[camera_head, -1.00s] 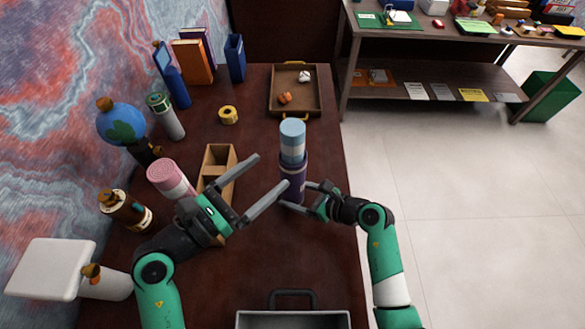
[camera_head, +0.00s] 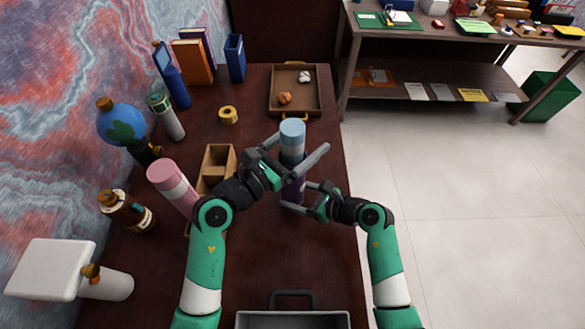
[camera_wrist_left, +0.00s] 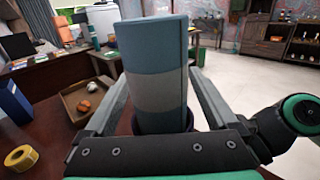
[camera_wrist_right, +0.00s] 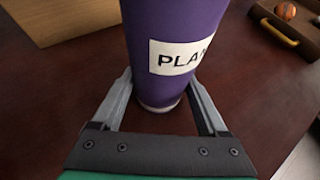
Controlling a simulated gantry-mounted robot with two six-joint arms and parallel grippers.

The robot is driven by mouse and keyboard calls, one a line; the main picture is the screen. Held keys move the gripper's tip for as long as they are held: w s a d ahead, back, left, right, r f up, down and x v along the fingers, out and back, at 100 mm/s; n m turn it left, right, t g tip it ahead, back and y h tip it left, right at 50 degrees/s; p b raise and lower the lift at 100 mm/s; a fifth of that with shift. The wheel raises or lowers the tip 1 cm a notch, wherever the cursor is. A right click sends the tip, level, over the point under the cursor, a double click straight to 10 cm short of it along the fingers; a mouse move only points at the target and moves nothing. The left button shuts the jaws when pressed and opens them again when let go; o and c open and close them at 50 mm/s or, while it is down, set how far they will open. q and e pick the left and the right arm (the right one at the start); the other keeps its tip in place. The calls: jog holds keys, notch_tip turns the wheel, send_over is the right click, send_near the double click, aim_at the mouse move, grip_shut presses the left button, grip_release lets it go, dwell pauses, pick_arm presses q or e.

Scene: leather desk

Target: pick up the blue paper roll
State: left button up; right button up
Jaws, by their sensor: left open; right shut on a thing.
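The blue paper roll (camera_head: 292,138) stands upright in a purple holder (camera_head: 297,190). The roll is light blue with a pale band and fills the middle of the left wrist view (camera_wrist_left: 156,70). My left gripper (camera_head: 300,152) is open, with one finger on each side of the roll. Whether the fingers touch it I cannot tell. My right gripper (camera_head: 304,196) is shut on the purple holder, low on its side. In the right wrist view the holder (camera_wrist_right: 172,40) shows a white label reading "PLAN". The roll's lower part is hidden inside the holder.
A wooden divided box (camera_head: 216,165) and a pink roll (camera_head: 172,185) lie left of the holder. A brown tray (camera_head: 308,108) with crumpled balls is behind it. Yellow tape (camera_head: 228,115) sits at back left. A grey tray (camera_head: 292,320) is at the front.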

pick_arm(q)
grip_shut()
dwell(0.4)
pick_arm(e)
jog(key=o, duration=0.9)
pick_arm(q)
notch_tip(320, 180, up, 28)
pick_arm(e)
jog(key=shift+d, duration=0.1)
jog(key=v, duration=1.2)
jog(key=shift+s, duration=0.1)
pick_arm(q)
jog(key=shift+s, duration=0.1)
